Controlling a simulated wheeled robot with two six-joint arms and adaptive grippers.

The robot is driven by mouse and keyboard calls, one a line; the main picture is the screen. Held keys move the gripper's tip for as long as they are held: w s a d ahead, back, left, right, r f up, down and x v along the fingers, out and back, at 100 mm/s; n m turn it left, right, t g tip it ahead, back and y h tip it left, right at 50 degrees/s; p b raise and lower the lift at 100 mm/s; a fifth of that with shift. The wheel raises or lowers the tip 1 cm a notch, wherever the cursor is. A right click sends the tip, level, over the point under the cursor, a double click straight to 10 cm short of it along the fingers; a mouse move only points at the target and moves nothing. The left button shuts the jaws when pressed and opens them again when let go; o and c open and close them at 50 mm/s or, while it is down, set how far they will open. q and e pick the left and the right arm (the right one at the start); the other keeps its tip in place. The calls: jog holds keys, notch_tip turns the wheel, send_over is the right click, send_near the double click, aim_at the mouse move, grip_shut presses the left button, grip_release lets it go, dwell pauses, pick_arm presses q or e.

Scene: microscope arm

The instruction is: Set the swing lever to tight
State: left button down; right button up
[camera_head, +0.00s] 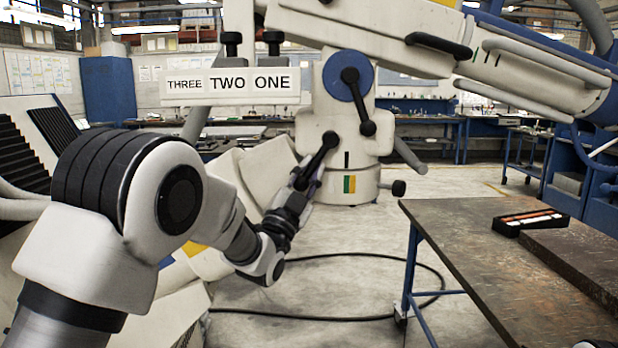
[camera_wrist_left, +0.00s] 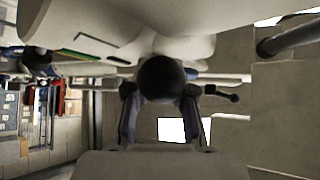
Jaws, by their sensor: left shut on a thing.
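A black lever (camera_head: 318,160) sits low on the front of the white microscope arm's joint housing (camera_head: 349,150). It slants down and left from its pivot. My left gripper (camera_head: 300,183) is shut on the lever's lower end. In the left wrist view, its round black knob (camera_wrist_left: 163,78) sits between my two fingers. A black mark and a green-and-yellow label (camera_head: 349,184) are on the housing right of the lever. A second black lever (camera_head: 358,100) hangs from a blue disc above, untouched. I cannot read which lever is the swing lever. My right gripper is not in view.
A sign reading "THREE TWO ONE" (camera_head: 230,84) hangs at upper left. A worn table (camera_head: 470,240) with a small black tray (camera_head: 531,221) stands at right. A black cable (camera_head: 335,318) lies on the floor. A black knob (camera_head: 398,188) sticks out right of the housing.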

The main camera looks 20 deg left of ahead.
pick_arm(q)
jog(key=shift+f, duration=0.45)
jog(key=c, duration=1.1)
grip_release()
jog(key=shift+w+a, duration=0.15)
jog(key=shift+a, duration=0.1)
jog(key=shift+r, duration=0.1)
jog(key=shift+d, duration=0.1)
jog(key=v, duration=1.2)
